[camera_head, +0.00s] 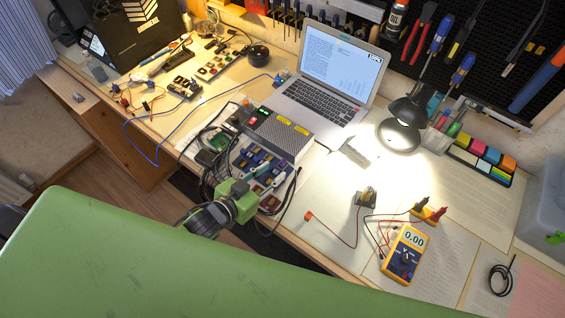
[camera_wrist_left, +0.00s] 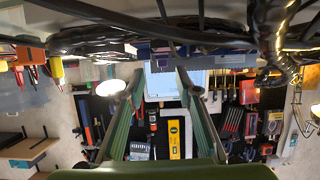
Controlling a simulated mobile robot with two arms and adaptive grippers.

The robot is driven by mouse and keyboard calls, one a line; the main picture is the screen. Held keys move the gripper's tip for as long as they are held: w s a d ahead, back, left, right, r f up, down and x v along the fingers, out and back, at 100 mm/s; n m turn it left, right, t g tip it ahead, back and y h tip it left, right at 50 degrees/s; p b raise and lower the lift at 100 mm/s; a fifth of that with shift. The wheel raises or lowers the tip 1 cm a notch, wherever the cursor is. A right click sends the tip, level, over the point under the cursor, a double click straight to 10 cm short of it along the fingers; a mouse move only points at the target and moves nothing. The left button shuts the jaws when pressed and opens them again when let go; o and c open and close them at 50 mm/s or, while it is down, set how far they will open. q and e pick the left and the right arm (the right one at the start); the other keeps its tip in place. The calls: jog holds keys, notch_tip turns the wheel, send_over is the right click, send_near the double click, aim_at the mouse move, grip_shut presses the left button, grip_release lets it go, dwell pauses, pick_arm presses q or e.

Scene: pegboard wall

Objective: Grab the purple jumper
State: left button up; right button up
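My left gripper (camera_head: 268,183) reaches over the front edge of the bench, at a tray of small coloured parts (camera_head: 243,165). In the left wrist view its two green fingers (camera_wrist_left: 160,82) stand well apart with nothing clearly held between them. Small dark blue and purple pieces (camera_head: 265,163) lie in the tray just beyond the fingers. In the wrist view a purplish part (camera_wrist_left: 165,52) shows past the fingertips. I cannot tell for certain which piece is the purple jumper. My right gripper is not in view.
A grey box with coloured buttons (camera_head: 278,134) stands right behind the tray. Black cables (camera_head: 208,160) loop on its left. A laptop (camera_head: 325,85) is behind, a lamp (camera_head: 400,125) and a yellow multimeter (camera_head: 404,254) to the right. Paper sheets cover the right bench.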

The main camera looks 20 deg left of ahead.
aim_at(280, 163)
pick_arm(q)
jog(key=x, duration=0.1)
jog(key=p+x, duration=0.1)
jog(key=x, duration=0.2)
jog(key=shift+w+a+r, duration=0.1)
jog(key=shift+w+r, duration=0.1)
jog(key=shift+w, duration=0.2)
jog(key=shift+w+f, duration=0.2)
jog(key=shift+w, duration=0.15)
jog(key=c, duration=0.9)
